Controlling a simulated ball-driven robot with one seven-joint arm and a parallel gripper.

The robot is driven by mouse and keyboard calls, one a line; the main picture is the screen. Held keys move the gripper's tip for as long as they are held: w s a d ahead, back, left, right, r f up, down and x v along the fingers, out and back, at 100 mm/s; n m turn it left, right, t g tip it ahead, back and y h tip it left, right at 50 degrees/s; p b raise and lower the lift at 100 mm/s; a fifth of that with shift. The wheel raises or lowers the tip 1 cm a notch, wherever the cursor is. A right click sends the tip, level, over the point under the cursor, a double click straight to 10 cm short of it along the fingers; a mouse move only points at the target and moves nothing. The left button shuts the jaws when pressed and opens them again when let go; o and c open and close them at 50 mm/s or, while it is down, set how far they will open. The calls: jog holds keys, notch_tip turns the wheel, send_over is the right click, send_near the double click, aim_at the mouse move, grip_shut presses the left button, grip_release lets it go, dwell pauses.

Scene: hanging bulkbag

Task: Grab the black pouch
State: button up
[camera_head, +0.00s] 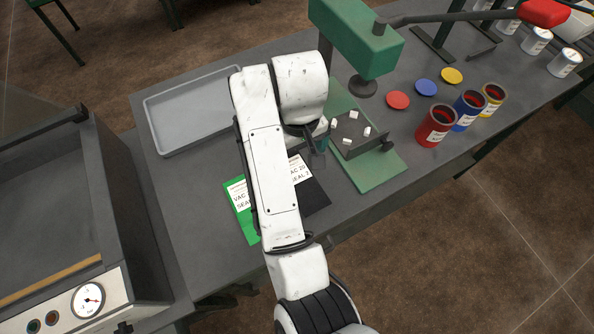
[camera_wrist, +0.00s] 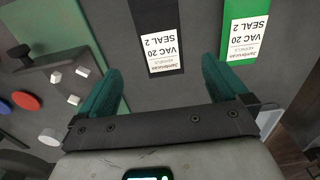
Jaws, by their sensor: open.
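The black pouch (camera_head: 314,196) lies flat on the grey table, partly hidden under my arm in the head view. It has a white label reading VAC 20 SEAL 2. In the wrist view the black pouch (camera_wrist: 162,74) lies beyond my gripper, between the lines of its two fingers. My gripper (camera_wrist: 165,82) has green fingers set wide apart, open and empty. In the head view only a small part of my gripper shows beside my arm. A green pouch (camera_head: 236,205) with a similar label lies left of the black one; it also shows in the wrist view (camera_wrist: 237,60).
A grey tray (camera_head: 150,125) lies at the back left. A green press (camera_head: 368,172) with small white blocks stands right of the pouches. Red, blue and yellow cans and lids stand farther right. A machine with a gauge (camera_head: 88,300) is at the left.

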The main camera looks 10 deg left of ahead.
notch_tip(320, 180, down, 5)
jog(key=b, duration=0.3)
jog(key=shift+r, duration=0.1)
jog(key=shift+a+f, duration=0.1)
jog(key=shift+f, duration=2.5)
jog(key=shift+c, duration=0.5)
jog(key=c, duration=1)
